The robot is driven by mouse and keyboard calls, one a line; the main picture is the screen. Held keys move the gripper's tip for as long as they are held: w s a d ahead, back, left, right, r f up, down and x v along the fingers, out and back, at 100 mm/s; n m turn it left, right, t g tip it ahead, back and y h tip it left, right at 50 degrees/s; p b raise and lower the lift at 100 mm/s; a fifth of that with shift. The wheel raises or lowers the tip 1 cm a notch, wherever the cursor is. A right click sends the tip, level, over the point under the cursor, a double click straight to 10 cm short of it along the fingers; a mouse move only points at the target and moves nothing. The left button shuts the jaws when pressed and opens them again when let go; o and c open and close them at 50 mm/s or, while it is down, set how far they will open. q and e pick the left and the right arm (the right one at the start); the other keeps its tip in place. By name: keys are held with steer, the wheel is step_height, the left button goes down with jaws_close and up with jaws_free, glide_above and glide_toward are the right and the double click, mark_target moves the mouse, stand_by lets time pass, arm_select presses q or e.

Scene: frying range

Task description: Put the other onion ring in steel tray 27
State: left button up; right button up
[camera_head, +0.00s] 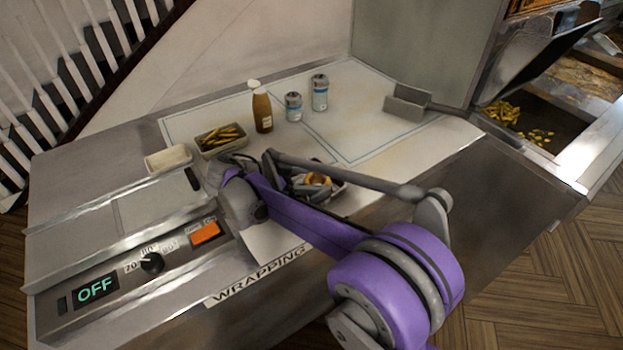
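A golden onion ring (317,179) shows just behind my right forearm, in or on a small dark-rimmed steel tray (337,190). My arm covers much of that tray, so I cannot read any number on it. My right gripper (222,166) is at the end of the purple arm, low over the counter, left of the ring and in front of a tray of fries (221,139). Its fingers are small, dark and partly hidden by the wrist, so I cannot see their opening or anything between them. My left gripper is out of view.
A brown sauce bottle (262,108) and two shakers, one left (293,107) and one right (320,93), stand behind. A grey scoop (408,104) lies at right. A pale empty-looking tray (168,159) is at left. The control panel (96,290) reads OFF. Fries (502,113) lie in the far-right bin.

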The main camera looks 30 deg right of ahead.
steer(key=shift+o, duration=0.8)
steer(key=shift+a+r, duration=0.1)
steer(key=v, duration=1.1)
steer(key=shift+w+a+r+p, duration=0.1)
steer(key=shift+a+r+p, duration=0.05)
steer(key=shift+a+p, duration=0.2)
